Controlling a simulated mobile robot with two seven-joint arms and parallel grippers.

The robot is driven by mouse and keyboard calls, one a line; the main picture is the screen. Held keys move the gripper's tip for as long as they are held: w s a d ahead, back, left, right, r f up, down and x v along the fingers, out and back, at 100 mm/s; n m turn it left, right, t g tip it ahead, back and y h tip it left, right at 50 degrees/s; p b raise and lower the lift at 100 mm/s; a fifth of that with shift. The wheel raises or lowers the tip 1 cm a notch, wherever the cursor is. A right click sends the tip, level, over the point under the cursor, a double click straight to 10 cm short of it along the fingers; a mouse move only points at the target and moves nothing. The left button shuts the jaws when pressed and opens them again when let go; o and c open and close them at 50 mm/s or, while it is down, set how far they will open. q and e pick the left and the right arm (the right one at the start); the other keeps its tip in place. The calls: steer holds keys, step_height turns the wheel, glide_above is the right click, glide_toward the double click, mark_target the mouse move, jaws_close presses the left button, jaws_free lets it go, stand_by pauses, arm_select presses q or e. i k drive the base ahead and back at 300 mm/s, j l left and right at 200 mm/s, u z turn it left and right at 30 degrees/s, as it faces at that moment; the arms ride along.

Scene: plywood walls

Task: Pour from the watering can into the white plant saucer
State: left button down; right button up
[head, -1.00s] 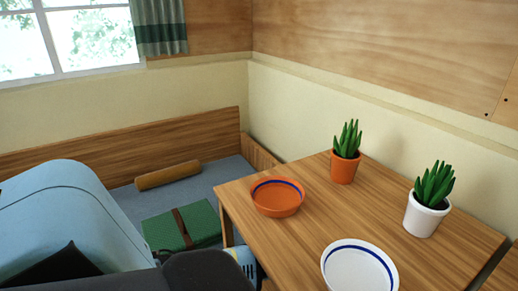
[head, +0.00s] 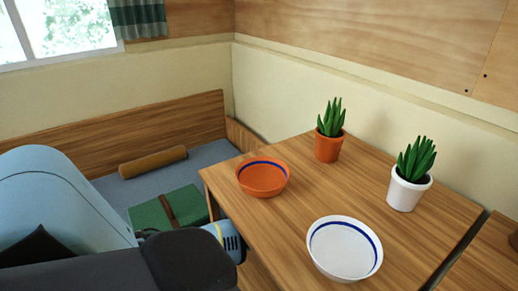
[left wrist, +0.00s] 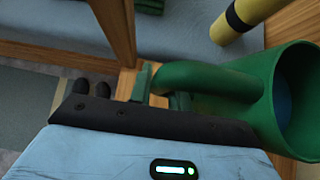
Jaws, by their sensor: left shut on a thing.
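The white plant saucer (head: 345,262), a white dish with a blue band inside, sits on the wooden table near the bottom of the head view. In the left wrist view my left gripper (left wrist: 155,88) is shut on the handle of the green watering can (left wrist: 225,88). The can's round open mouth faces right, with something blue inside (left wrist: 284,100). In the head view the can and my left fingers are hidden behind my arm, which is left of the table. My right gripper is not in view.
An orange bowl (head: 263,180) stands on the table (head: 300,210) behind and left of the saucer. Plants in an orange pot (head: 328,148) and a white pot (head: 407,193) stand near the wall. A green strapped bundle (head: 165,211) and tan bolster (head: 153,162) lie on the bench.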

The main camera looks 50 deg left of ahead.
mark_target(344, 250)
steer(key=k+l, duration=0.25)
steer(key=k, duration=0.2)
steer(key=k+l, duration=0.2)
steer(key=k, duration=0.3)
steer(key=k+l, duration=0.25)
steer(key=k, duration=0.2)
